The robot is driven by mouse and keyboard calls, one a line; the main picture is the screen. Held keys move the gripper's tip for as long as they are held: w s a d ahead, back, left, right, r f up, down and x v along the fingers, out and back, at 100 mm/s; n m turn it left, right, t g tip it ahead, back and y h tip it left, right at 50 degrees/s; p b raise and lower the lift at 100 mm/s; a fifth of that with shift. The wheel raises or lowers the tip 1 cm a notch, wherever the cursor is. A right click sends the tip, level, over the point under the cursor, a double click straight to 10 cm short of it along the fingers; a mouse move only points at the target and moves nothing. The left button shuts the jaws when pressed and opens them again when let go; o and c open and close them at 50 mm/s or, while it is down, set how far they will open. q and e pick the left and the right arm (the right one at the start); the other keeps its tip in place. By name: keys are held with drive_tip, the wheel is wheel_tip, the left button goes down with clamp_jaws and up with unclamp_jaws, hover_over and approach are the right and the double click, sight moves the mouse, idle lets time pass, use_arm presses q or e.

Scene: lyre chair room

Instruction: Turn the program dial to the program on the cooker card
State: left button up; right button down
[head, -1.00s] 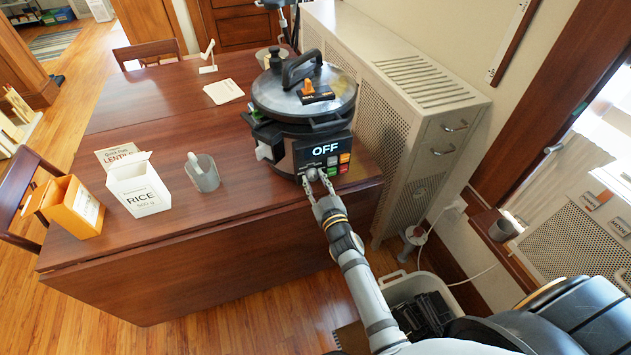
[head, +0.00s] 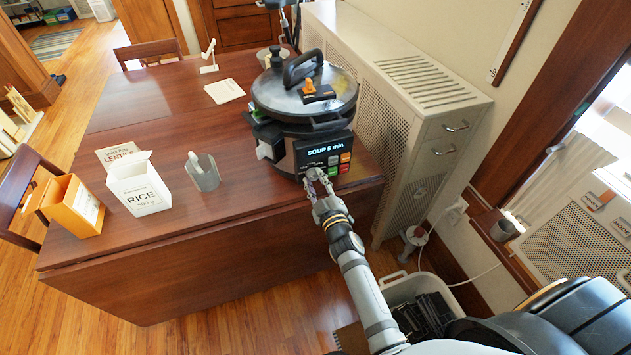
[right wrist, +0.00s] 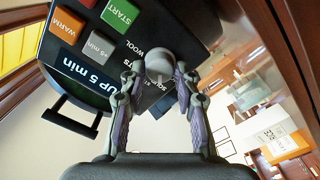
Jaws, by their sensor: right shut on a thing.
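The black and steel cooker (head: 300,120) stands upright on the table's near right corner with its lid on. Its display (head: 325,146) reads "SOUP 5 min"; in the right wrist view the display (right wrist: 78,70) is partly cut off. The round grey dial (right wrist: 158,63) is low on the front panel. My right gripper (head: 318,182) is shut on the dial; in the right wrist view its fingertips (right wrist: 160,82) are on both sides of it. Printed words around the dial are partly hidden. A white card (head: 224,91) lies behind the cooker's left side, its print unreadable. My left gripper is not in view.
A rice box (head: 138,187), an orange box (head: 73,206), a lentils packet (head: 115,154) and a grey cup (head: 203,174) stand or lie on the table (head: 230,235) at left. A radiator cabinet (head: 405,130) is close on the cooker's right.

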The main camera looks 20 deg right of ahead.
drive_tip(key=c, duration=1)
unclamp_jaws()
drive_tip(key=shift+s, duration=0.3)
drive_tip(key=s, duration=0.7)
drive_tip(key=shift+d, duration=0.15)
